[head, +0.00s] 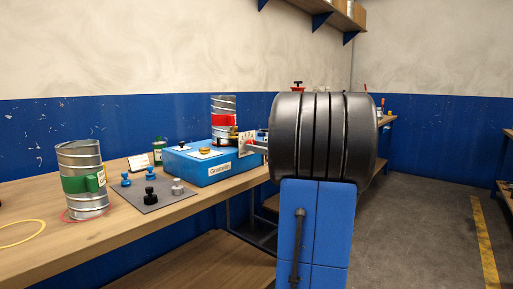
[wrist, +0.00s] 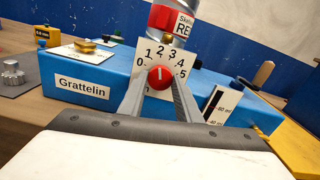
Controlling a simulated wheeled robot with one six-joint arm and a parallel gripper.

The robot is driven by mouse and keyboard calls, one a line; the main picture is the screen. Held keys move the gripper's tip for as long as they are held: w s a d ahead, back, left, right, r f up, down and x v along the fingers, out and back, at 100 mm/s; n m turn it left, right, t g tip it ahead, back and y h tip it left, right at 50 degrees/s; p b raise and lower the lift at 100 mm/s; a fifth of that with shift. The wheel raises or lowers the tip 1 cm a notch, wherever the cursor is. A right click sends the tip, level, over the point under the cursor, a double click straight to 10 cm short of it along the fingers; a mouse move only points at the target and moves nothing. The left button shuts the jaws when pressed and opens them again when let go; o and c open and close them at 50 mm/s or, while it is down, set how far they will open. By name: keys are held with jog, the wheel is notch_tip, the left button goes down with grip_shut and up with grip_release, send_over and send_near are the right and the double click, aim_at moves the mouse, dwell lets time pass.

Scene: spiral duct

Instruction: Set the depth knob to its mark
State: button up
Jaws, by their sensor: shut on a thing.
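The depth knob (wrist: 160,77) is a small red round knob in front of a white dial plate (wrist: 150,55) numbered 0 to 5. My gripper (wrist: 160,84) is shut on it, one grey finger on each side. A pale line on the knob points roughly up, toward the 2 and 3; the exact reading is too small to tell. The dial stands at the front of a blue box labelled Grattelin (wrist: 120,75). In the head view, the white dial plate (head: 245,141) shows at the box's right end, and my dark arm hides most of my gripper.
A metal duct piece with a red label (head: 223,107) stands behind the dial. Left on the wooden bench (head: 190,208) are a grey mat (head: 140,205) with several small knobs and a duct piece with a green band (head: 82,178). Floor is open at the right.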

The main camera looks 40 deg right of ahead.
jog(key=shift+f+m, duration=0.15)
jog(key=shift+m, duration=0.25)
jog(key=o, duration=1.1)
jog(key=shift+c, duration=0.2)
jog(key=s+d, duration=0.1)
jog(key=s, duration=1.6)
jog(key=shift+s+d, duration=0.2)
jog(key=shift+s, duration=0.05)
